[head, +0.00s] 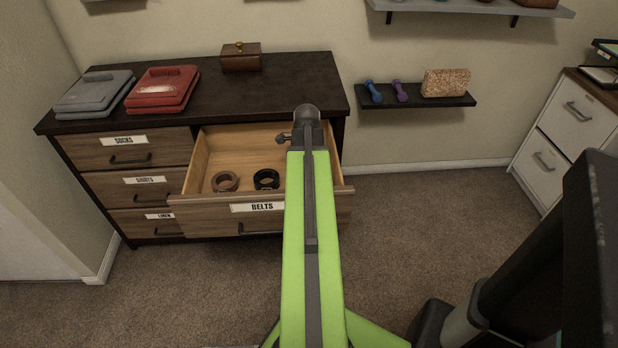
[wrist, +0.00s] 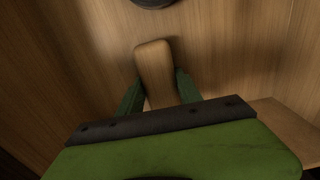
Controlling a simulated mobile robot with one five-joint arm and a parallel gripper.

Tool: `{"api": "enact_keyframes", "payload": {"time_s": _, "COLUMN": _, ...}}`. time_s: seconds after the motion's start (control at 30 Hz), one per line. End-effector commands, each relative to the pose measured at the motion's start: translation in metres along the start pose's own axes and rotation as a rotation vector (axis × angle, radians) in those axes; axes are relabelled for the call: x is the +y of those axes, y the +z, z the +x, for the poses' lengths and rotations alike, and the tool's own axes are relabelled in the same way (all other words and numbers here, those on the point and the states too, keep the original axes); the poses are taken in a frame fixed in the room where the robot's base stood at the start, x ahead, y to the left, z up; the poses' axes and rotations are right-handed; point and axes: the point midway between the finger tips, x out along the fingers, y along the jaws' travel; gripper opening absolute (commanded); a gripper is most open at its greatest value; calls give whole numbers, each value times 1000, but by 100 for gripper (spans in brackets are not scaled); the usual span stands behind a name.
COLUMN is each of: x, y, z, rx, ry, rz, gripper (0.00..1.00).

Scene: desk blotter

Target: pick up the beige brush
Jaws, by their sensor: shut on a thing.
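The beige brush (wrist: 154,62) shows in the wrist view as a smooth, rounded tan block above the light wood drawer floor. My gripper (wrist: 158,88) has its two green fingers on either side of it, shut on it. The lower part of the brush is hidden behind the dark bar of my gripper. In the head view my green arm reaches over the open belts drawer (head: 205,200), and it hides the brush and the fingers.
In the drawer lie a brown rolled belt (head: 225,181) and a black rolled belt (head: 266,179). A dark round thing (wrist: 153,3) shows at the wrist view's top edge.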

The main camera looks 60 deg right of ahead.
Motion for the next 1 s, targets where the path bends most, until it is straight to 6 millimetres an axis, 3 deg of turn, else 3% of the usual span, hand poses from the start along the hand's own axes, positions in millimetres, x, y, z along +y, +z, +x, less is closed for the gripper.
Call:
{"api": "enact_keyframes", "payload": {"time_s": 0.17, "x": 0, "y": 0, "z": -21, "rx": 0, "ry": 0, "rz": 0, "gripper": 0}}
{"api": "enact_keyframes", "payload": {"time_s": 0.53, "x": 0, "y": 0, "z": -95, "rx": 0, "ry": 0, "rz": -1, "gripper": 0}}
{"api": "enact_keyframes", "payload": {"time_s": 0.87, "x": 0, "y": 0, "z": -99, "rx": 0, "ry": 0, "rz": -1, "gripper": 0}}
{"api": "enact_keyframes", "payload": {"time_s": 0.9, "x": 0, "y": 0, "z": -99, "rx": 0, "ry": 0, "rz": -1, "gripper": 40}}
{"api": "enact_keyframes", "payload": {"time_s": 1.0, "x": 0, "y": 0, "z": -99, "rx": 0, "ry": 0, "rz": -1, "gripper": 27}}
